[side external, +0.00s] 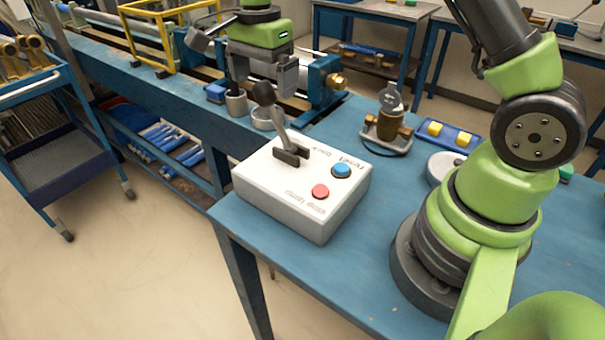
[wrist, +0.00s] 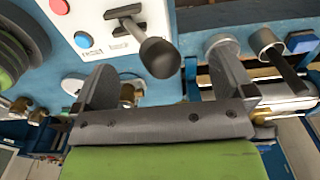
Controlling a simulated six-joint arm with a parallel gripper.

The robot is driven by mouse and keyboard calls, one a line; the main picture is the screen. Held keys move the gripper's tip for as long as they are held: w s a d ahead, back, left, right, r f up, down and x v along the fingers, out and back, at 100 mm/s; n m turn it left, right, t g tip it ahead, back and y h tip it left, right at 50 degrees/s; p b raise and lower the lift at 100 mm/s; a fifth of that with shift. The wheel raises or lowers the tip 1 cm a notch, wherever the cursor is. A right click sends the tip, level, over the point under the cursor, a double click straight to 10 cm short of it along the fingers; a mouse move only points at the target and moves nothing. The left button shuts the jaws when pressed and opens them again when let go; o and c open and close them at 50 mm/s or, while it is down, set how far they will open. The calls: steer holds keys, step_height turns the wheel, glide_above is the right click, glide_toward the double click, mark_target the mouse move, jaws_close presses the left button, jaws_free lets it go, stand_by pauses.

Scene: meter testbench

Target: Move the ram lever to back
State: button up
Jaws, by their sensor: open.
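The ram lever (side external: 276,122) rises from a slotted black mount on top of a white control box (side external: 270,190). It leans up and left in the side view, with a dark rounded knob at its end. The knob also shows large in the wrist view (wrist: 160,57), lying between the fingertips as seen there. My gripper (side external: 264,84) is open and empty, behind the knob in the side view. In the wrist view its two fingers (wrist: 165,72) stand wide apart. Contact with the knob cannot be made out. Upside-down lettering lies beside the lever.
A blue button (side external: 341,170) and a red button (side external: 320,191) sit on the box. Grey cups (side external: 236,104) and a blue bench fixture stand close to my gripper. A brass fitting (side external: 387,125) and a blue tray (side external: 448,136) lie right of the box.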

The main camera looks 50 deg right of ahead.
steer(key=shift+f, duration=0.4)
steer(key=shift+f, duration=0.35)
steer(key=shift+c, duration=0.2)
steer(key=c, duration=1.4)
steer(key=shift+o, duration=0.2)
